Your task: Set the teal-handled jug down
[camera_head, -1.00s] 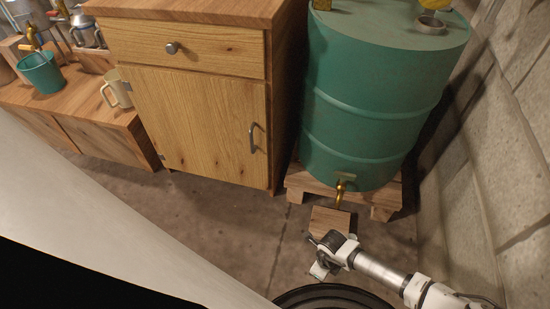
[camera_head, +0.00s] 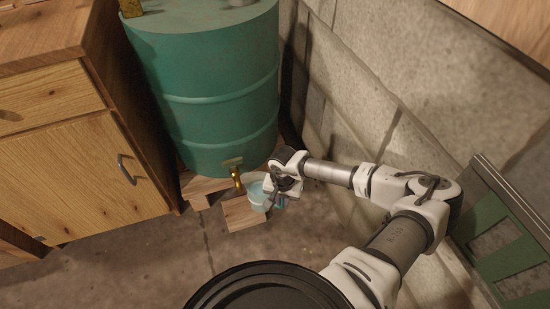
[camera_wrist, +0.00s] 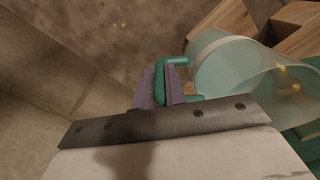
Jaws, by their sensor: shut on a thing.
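The jug (camera_head: 257,192) is pale, translucent blue and stands out beside the brass tap (camera_head: 237,178) of the green drum. It also shows in the wrist view (camera_wrist: 224,62), tilted in the picture, with its teal handle (camera_wrist: 177,61) toward me. My gripper (camera_head: 281,192) is shut on that handle; its purple-grey fingers (camera_wrist: 160,88) sit either side of it in the wrist view. The jug overlaps the right edge of a small wooden block (camera_head: 240,214) in the head view. I cannot tell whether its base touches the block or the floor.
The green drum (camera_head: 210,85) stands on a wooden pallet (camera_head: 200,187) behind the jug. A block wall (camera_head: 385,85) rises close on the right, with a green slatted item (camera_head: 505,235) nearby. A wooden cabinet (camera_head: 85,180) is at left. The concrete floor (camera_head: 150,265) in front is clear.

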